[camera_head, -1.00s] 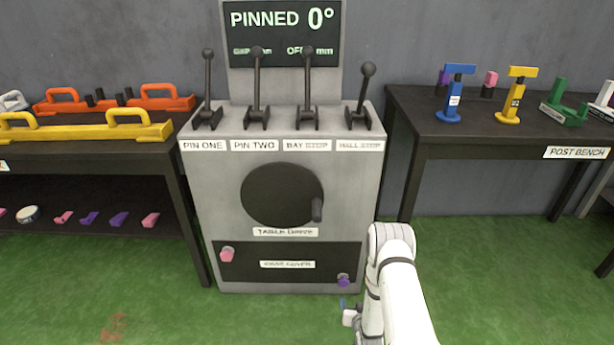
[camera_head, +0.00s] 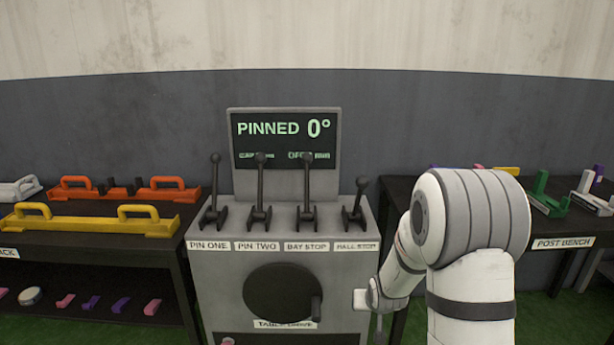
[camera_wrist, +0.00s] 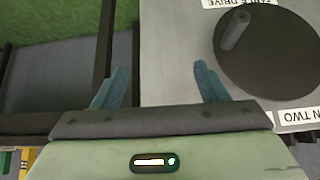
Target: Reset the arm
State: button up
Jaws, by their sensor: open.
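My white arm (camera_head: 470,225) rises at the right of the head view and bends down toward the console's right side. My gripper (camera_wrist: 157,85) shows in the wrist view with two blue-grey fingers spread apart and nothing between them. In the head view its fingers are small and hard to make out. The grey control console (camera_head: 225,280) stands beside it, with the round black table drive wheel (camera_head: 275,293) on its front. The wheel and its crank handle (camera_wrist: 234,30) also show at the upper right of the wrist view, apart from the fingers.
Several levers (camera_head: 260,190) stand on the console under a screen (camera_head: 285,140) reading PINNED 0°. A dark rack (camera_head: 90,255) with orange and yellow handled bars is at left. The post bench (camera_head: 535,235) is at right, partly behind my arm. Green floor (camera_wrist: 60,20) lies beside the console.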

jog(key=s+r+g+p, duration=0.1)
jog(key=s+r+p, duration=0.2)
jog(key=s+r, duration=0.55)
jog(key=s+r+g+p, duration=0.1)
jog(key=s+r+p, duration=0.3)
jog(key=r, duration=0.7)
jog(key=s+a+r+g+p, duration=0.1)
jog(key=s+r+p, duration=0.1)
jog(key=s+r, duration=0.3)
jog(key=s+a+r+g+p, duration=0.1)
jog(key=s+r, duration=0.4)
jog(key=s, duration=0.7)
jog(key=shift+s+g+p, duration=0.25)
jog(key=shift+g+p, duration=0.05)
jog(key=shift+p, duration=0.15)
